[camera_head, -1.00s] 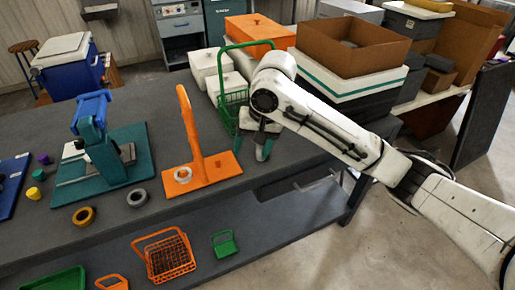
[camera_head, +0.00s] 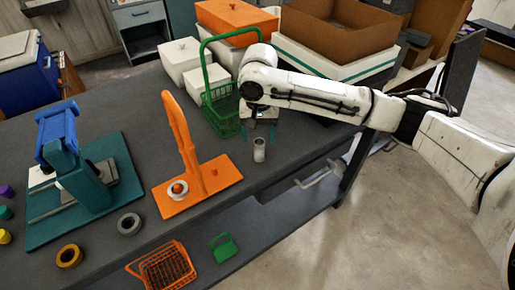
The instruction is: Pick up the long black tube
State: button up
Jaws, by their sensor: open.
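My gripper (camera_head: 258,135) is at the right part of the dark grey workbench, with its two teal fingers apart. A short grey tube (camera_head: 259,150) with an open top shows upright just below and between the fingertips. I cannot tell whether the fingers touch it or how high it is. It looks grey and short; no tube that is plainly long and black shows. My wrist and arm cover part of the bench behind the gripper.
A green wire basket (camera_head: 221,108) stands close behind-left of my gripper. A tall orange stand (camera_head: 199,181) is to the left, with a teal press (camera_head: 85,180) beyond it. The bench's front edge is near; a lower shelf holds an orange basket (camera_head: 165,268).

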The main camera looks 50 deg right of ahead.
aim_at(259, 149)
jog(key=shift+d+f+p, duration=0.15)
jog(key=shift+f+p, duration=0.2)
jog(key=shift+f, duration=2.95)
jog(key=shift+c, duration=0.4)
grip_shut()
